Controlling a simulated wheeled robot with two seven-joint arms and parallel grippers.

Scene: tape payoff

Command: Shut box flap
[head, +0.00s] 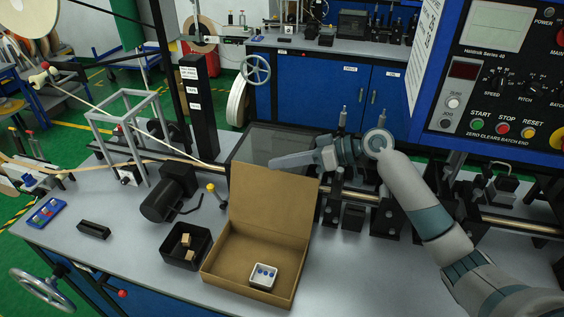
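A brown cardboard box (225,273) stands open on the grey bench. Its flap (272,200) stands up from the back side, leaning slightly backward. Inside the box, near the front right, sits a small white tray (263,277) with several blue round pieces. My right gripper (272,163) points left, just above or behind the top edge of the flap; I cannot tell whether it touches. Its fingers appear side-on as one shape, so their opening is unclear. My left gripper is not in view.
A black bin (207,252) with tan blocks stands left of the box, close to it. A black motor (168,196) is behind that. A control panel (500,75) hangs at upper right. A machine rail with black mounts (353,215) runs right of the box.

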